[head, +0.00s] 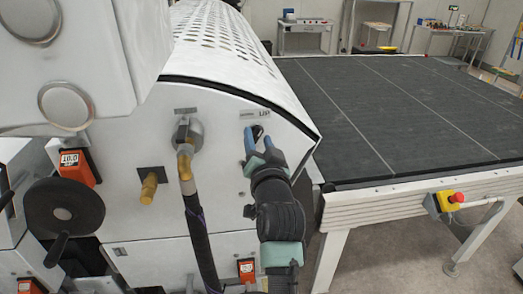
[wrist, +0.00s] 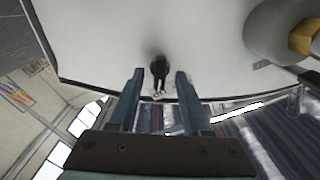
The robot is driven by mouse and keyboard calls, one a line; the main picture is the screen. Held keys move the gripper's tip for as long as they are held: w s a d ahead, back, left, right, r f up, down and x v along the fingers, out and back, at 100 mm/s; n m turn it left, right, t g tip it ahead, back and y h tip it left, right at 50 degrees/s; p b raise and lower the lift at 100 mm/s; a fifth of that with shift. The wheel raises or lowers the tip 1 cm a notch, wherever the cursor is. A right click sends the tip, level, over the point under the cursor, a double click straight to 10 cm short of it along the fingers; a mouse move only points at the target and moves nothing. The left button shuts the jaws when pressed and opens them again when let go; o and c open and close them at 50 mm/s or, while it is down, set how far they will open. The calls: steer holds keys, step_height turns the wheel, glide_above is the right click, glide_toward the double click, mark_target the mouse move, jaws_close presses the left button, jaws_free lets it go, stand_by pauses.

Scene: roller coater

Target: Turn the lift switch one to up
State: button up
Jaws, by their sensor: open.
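The lift switch (head: 257,131) is a small black knob on the white machine's end panel, under a small label (head: 255,114) that seems to read "UP" at its right. My gripper (head: 261,143) is at the panel in front of the switch, with its blue fingers apart. In the wrist view the black switch (wrist: 159,69) stands out from the panel, centred between and just beyond the open fingertips (wrist: 159,74). Neither finger is seen touching it. My gripper partly hides the switch in the head view.
Left of the switch, a metal fitting with a brass elbow (head: 186,150) carries a black hose (head: 202,235). A brass fitting (head: 150,185), a black handwheel (head: 64,215) and an orange counter (head: 75,167) are further left. A dark conveyor table (head: 400,115) with a red emergency button (head: 457,198) stands to the right.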

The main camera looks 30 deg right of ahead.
steer(key=b+v, duration=0.3)
steer(key=v, duration=0.9)
steer(key=shift+s+a+b, duration=0.2)
steer(key=shift+s+b, duration=0.15)
steer(key=shift+f, duration=0.1)
